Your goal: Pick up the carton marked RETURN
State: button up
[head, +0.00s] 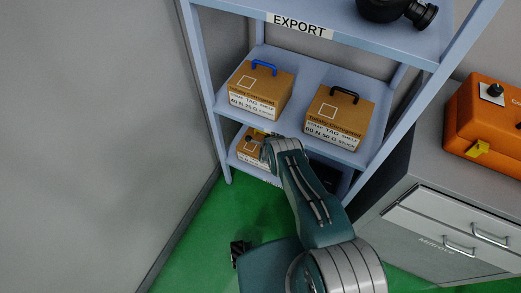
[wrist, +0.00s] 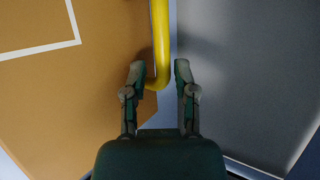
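A brown carton (head: 250,147) stands on the lower shelf in the head view, partly hidden by my arm. In the wrist view, the carton (wrist: 80,90) fills the left side, with part of a white outline square on it. Its yellow handle (wrist: 160,38) comes down from the top edge and bends at its lower end between my fingertips. My gripper (wrist: 159,70) is open, one finger on each side of the handle. The left finger lies very close to it; I cannot tell whether they touch. No RETURN marking is legible in either view.
The middle shelf (head: 305,105) holds a carton with a blue handle (head: 264,66) and one with a black handle (head: 345,94). The shelf above, labelled EXPORT (head: 299,26), holds a black object (head: 385,8). An orange case (head: 487,120) sits on a drawer cabinet (head: 425,215) at right.

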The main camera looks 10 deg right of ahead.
jog(key=shift+x, duration=0.9)
grip_shut()
jog(key=shift+w+r, duration=0.1)
jog(key=shift+r, duration=0.05)
